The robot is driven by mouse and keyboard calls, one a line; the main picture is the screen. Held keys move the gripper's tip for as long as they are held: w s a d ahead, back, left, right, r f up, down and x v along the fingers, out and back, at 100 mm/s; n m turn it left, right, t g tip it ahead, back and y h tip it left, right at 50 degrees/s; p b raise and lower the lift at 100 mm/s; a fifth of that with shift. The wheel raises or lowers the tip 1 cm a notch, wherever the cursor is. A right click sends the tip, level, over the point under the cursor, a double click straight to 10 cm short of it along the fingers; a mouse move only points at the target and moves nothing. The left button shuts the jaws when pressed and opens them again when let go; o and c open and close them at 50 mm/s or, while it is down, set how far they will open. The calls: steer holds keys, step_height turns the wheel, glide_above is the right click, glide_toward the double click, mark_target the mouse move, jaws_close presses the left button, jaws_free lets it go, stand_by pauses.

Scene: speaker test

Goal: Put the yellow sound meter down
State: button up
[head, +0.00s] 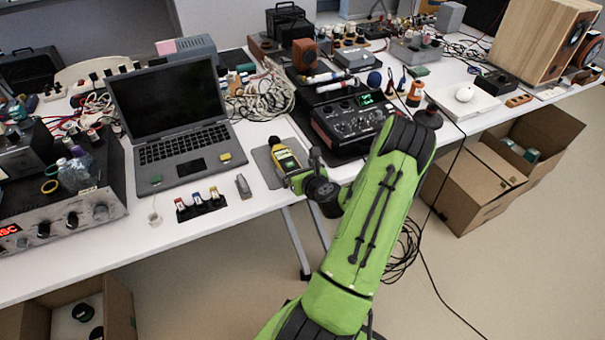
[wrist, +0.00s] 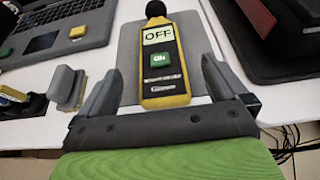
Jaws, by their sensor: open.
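The yellow sound meter (wrist: 168,78) has a black foam tip, a screen reading OFF and a green button. It lies on a grey mat (wrist: 128,58) on the white table, and its lower end is between my fingers in the wrist view. It also shows in the head view as a yellow body (head: 287,158) on the mat (head: 265,167). My gripper (wrist: 165,95) is open, with a finger on each side of the meter and a visible gap to each. In the head view my gripper (head: 293,178) is at the table's front edge, partly covering the meter's lower end.
A laptop (head: 185,140) stands left of the mat, with a small grey block (head: 243,186) between them. A black mixer (head: 350,122) is close on the right. Small coloured connectors (head: 200,203) lie front left. The table's front edge is just below the mat.

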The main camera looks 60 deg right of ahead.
steer(key=v, duration=0.7)
steer(key=w+a+r+n+g+y, duration=0.1)
steer(key=w+a+r+n+y, duration=0.2)
steer(key=a+n, duration=0.55)
steer(key=w+a+r+n+g+y, duration=0.1)
steer(key=w+a+r+n+y, duration=0.15)
steer(key=a+n, duration=0.6)
steer(key=w+a+r+n+g+y, duration=0.2)
steer(key=w+a+n+y, duration=0.1)
steer(key=a+n, duration=0.55)
steer(key=s+a+r+n+g, duration=0.1)
steer(key=s+a+r+n, duration=0.3)
steer(key=s+n, duration=0.4)
steer(key=s+a+r+n+g+h, duration=0.1)
steer(key=s+a+r+n, duration=0.4)
steer(key=s+r+n, duration=0.2)
steer(key=shift+s+n, duration=0.75)
steer(key=shift+n, duration=0.1)
steer(key=shift+a+h, duration=0.1)
steer(key=shift+h, duration=0.15)
